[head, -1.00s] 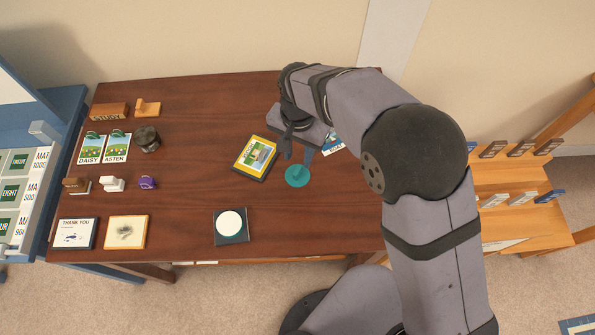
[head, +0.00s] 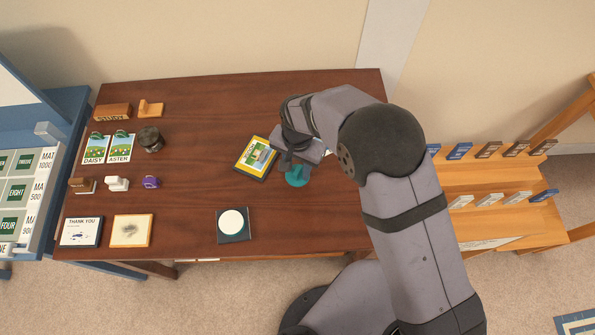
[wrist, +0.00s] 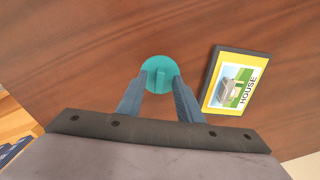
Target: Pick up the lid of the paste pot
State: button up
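The lid is a teal disc with a raised bar handle across its middle. It lies on the brown table, and in the head view the lid (head: 297,177) is partly hidden by my gripper (head: 290,165). In the wrist view the lid (wrist: 159,64) sits straight ahead, between and beyond the fingertips. My gripper (wrist: 160,81) is open, one finger on each side of the handle, with gaps to it. I cannot tell how high the fingertips are above the lid. A white round thing (head: 231,222) on a dark square base, possibly the paste pot, stands near the table's front edge.
A yellow-bordered HOUSE card (wrist: 236,82) lies close to the right of the lid in the wrist view; it also shows in the head view (head: 256,158). Cards, stamps and a dark jar (head: 150,139) stand at the table's left.

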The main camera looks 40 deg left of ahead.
aim_at(297, 170)
grip_shut()
notch_tip(297, 170, up, 10)
jog(key=b, duration=0.3)
jog(key=s+a+n+b, duration=0.1)
jog(key=s+n+b, duration=0.1)
jog(key=s, duration=0.9)
jog(key=s+a+r+n+b, duration=0.1)
jog(key=s+n, duration=0.4)
jog(key=s, duration=0.6)
jog(key=shift+a+b, duration=0.35)
jog(key=shift+b, duration=0.55)
